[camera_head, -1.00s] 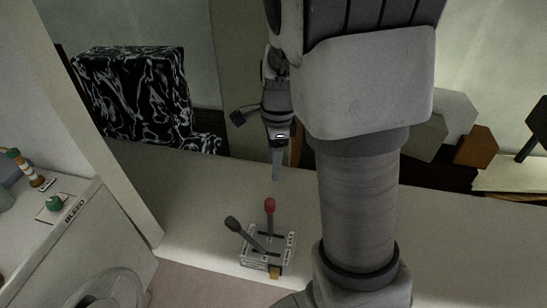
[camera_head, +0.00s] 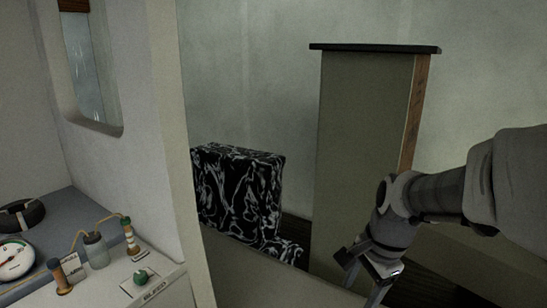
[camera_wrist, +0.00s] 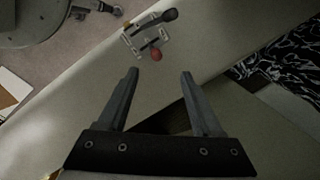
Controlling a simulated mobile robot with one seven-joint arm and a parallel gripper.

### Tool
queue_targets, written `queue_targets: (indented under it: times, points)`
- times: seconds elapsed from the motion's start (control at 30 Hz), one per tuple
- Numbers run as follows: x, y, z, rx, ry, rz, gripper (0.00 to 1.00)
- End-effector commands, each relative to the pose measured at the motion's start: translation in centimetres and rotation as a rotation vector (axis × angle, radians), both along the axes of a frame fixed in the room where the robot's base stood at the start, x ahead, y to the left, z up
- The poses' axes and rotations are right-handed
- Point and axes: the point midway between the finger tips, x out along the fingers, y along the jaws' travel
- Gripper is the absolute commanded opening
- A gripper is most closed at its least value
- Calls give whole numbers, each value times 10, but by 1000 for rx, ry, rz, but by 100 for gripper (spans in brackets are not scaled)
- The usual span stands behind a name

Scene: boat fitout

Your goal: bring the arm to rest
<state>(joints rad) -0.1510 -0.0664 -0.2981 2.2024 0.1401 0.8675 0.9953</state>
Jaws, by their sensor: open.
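My gripper (camera_head: 366,281) is at the lower right of the head view, at the end of my arm, with its fingertips near the picture's bottom edge. In the wrist view my gripper (camera_wrist: 160,75) shows two fingers spread apart with nothing between them. Beyond the fingertips is a small lever box (camera_wrist: 146,38) with one red-knobbed and one dark-knobbed lever. The gripper is apart from it. The lever box is out of the head view.
A pale counter (camera_wrist: 165,95) runs under the gripper. A black-and-white patterned seat (camera_head: 238,190) and a tall cabinet (camera_head: 360,140) stand behind. At left are a white partition (camera_head: 165,130), a green knob (camera_head: 140,277) marked BLEED, a gauge (camera_head: 14,258) and small bottles (camera_head: 97,250).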

Motion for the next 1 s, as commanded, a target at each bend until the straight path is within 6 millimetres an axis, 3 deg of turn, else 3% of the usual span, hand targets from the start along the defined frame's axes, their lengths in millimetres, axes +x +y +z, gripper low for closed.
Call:
queue_targets:
  times: [0.3, 0.6, 0.8, 1.0]
  points:
    - [-60, 19, 47, -151, -219, 573, 67]
    - [-108, 26, 64, -396, -340, 1019, 67]
    - [-120, 27, 65, -479, -355, 1139, 67]
    - [-121, 27, 65, -484, -354, 1150, 67]
